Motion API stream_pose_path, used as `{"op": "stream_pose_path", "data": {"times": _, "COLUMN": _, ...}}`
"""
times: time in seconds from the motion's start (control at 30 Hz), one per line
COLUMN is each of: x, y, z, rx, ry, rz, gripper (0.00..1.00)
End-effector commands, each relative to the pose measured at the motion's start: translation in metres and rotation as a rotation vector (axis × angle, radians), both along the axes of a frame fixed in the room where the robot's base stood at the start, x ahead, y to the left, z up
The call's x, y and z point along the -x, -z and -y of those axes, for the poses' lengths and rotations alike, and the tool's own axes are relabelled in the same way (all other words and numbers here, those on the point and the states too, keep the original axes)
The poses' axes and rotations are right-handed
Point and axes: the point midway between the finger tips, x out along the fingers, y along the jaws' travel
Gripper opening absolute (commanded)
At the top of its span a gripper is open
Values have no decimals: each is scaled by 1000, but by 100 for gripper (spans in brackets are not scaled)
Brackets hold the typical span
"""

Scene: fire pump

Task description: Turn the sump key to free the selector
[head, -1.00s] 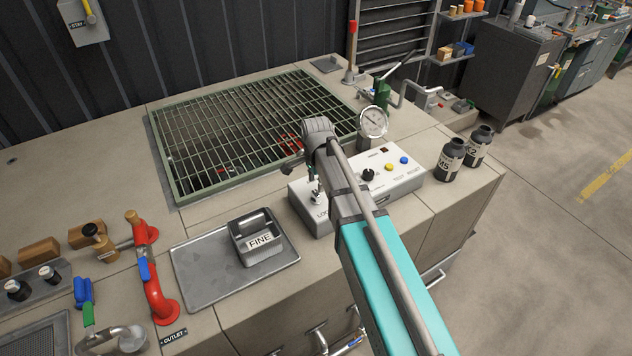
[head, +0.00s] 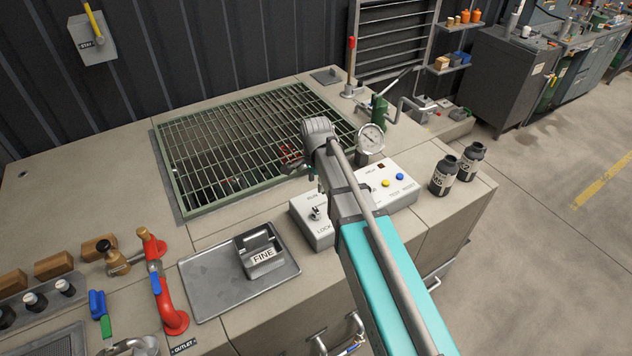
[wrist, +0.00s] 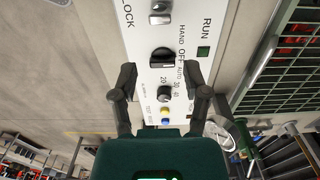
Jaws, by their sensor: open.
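The white control box (head: 312,230) stands on the bench in front of the grating. The silver sump key (head: 317,213) sits upright in its lock near the LOCK lettering at the box's left end; it also shows at the top of the wrist view (wrist: 160,18). The black HAND-OFF-AUTO selector (wrist: 162,57) lies between the key and a smaller dial (wrist: 164,92); my arm hides it in the head view. My gripper (wrist: 160,75) is open and empty above the panel, fingers either side of the selector and dial, apart from the key. In the head view it is mostly hidden.
A gauge (head: 371,138) rises behind the box. Yellow (head: 385,183) and blue (head: 400,177) buttons are at its right end. Two black bottles (head: 442,176) stand to the right. A grey tray (head: 205,290) with the FINE basket (head: 262,262) lies left. The green grating (head: 225,140) is behind.

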Motion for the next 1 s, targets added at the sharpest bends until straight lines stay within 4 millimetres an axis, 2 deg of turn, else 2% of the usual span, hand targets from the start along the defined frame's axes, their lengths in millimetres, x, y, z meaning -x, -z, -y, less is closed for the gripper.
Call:
{"op": "stream_pose_path", "data": {"times": 0.07, "x": 0, "y": -11, "z": 0, "rx": 0, "ry": 0, "rz": 0, "gripper": 60}}
{"op": "stream_pose_path", "data": {"times": 0.13, "x": 7, "y": -3, "z": 9, "rx": 0, "ry": -38, "rz": 0, "gripper": 60}}
{"op": "stream_pose_path", "data": {"times": 1.0, "x": 68, "y": 11, "z": 88, "rx": 0, "ry": -508, "rz": -1, "gripper": 60}}
